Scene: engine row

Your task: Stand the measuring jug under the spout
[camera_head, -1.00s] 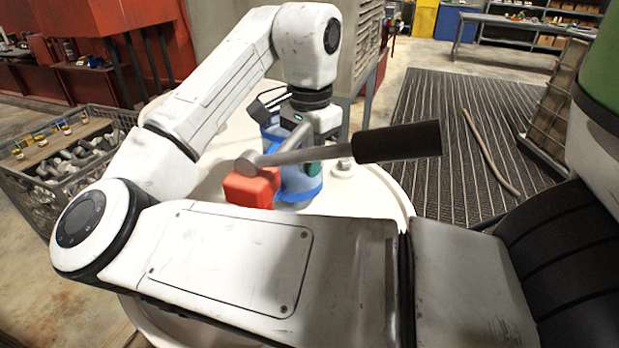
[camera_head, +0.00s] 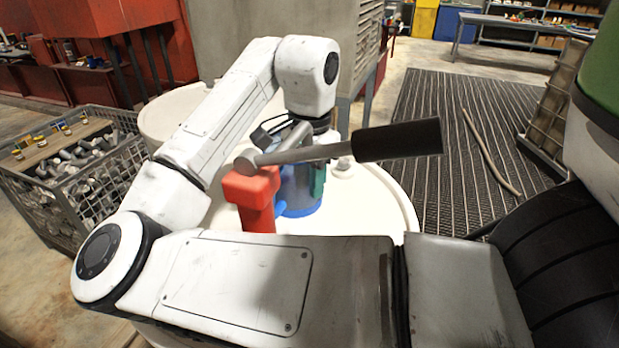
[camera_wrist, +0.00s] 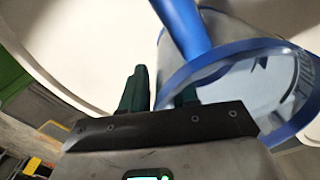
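The measuring jug (camera_head: 300,202), with clear walls and blue bands, is low over the pale drum top, just right of the red pump body (camera_head: 252,195). It also shows in the wrist view (camera_wrist: 285,88), its blue rim facing my camera. My gripper (camera_head: 317,180) points down at it. In the wrist view my green fingers (camera_wrist: 161,94) straddle the jug's wall, one outside and one inside the rim, and appear closed on it. A blue tube-like part (camera_wrist: 182,28) crosses the jug there; whether it is spout or handle I cannot tell. Jug-to-drum contact is unclear.
The pump's lever with its black grip (camera_head: 398,140) reaches right, in front of my wrist. The white drum top (camera_head: 375,200) has free room at right. A wire crate of metal parts (camera_head: 85,170) stands at left; a ribbed mat (camera_head: 455,135) lies at right.

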